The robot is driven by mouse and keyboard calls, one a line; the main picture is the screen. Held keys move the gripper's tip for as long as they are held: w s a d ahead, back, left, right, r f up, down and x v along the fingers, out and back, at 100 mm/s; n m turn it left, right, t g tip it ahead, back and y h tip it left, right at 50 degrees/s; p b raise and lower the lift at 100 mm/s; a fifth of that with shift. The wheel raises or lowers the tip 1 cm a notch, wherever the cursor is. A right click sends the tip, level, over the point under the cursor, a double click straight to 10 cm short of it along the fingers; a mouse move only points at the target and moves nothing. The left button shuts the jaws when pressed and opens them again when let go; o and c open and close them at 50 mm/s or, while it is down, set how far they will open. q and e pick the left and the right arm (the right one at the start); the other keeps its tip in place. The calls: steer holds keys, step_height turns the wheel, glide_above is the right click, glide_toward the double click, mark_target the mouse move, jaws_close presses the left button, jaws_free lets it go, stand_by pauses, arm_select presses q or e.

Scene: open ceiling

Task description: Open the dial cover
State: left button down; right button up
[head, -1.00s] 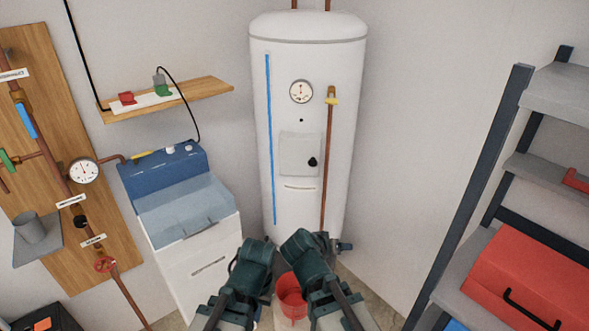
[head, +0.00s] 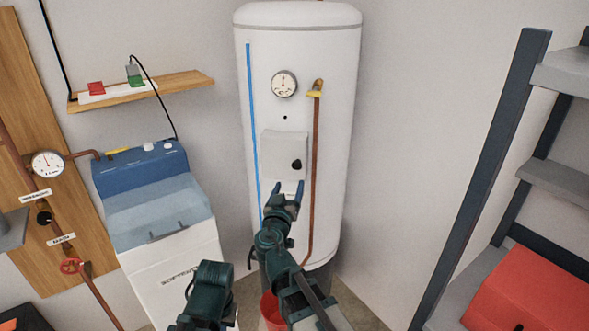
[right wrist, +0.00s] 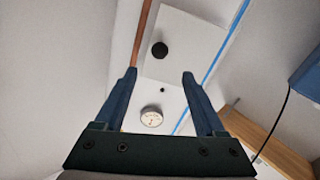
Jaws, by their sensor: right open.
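The dial cover (head: 278,150) is a flat light-grey panel on the front of the white tank (head: 335,120). It lies flat against the tank and looks shut. A black knob (head: 296,164) sits near its right edge. In the right wrist view the cover (right wrist: 193,45) and knob (right wrist: 160,49) appear upside down, beyond the fingertips. My right gripper (head: 285,187) is open and empty, just below the cover in the head view; it also shows in the right wrist view (right wrist: 159,74). My left arm shows low in the head view, but its fingers do not show.
A round gauge (head: 284,84) is above the cover. A copper pipe (head: 314,170) with a yellow valve handle runs down right of it. A blue-topped machine (head: 150,200) stands left, under a wooden shelf (head: 180,83). A dark-framed rack (head: 490,170) stands right. A red bucket (head: 271,312) is below.

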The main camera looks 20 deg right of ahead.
mark_target(296, 166)
steer(key=x, duration=1.1)
steer(key=shift+d, duration=0.1)
jaws_close()
stand_by(1.1)
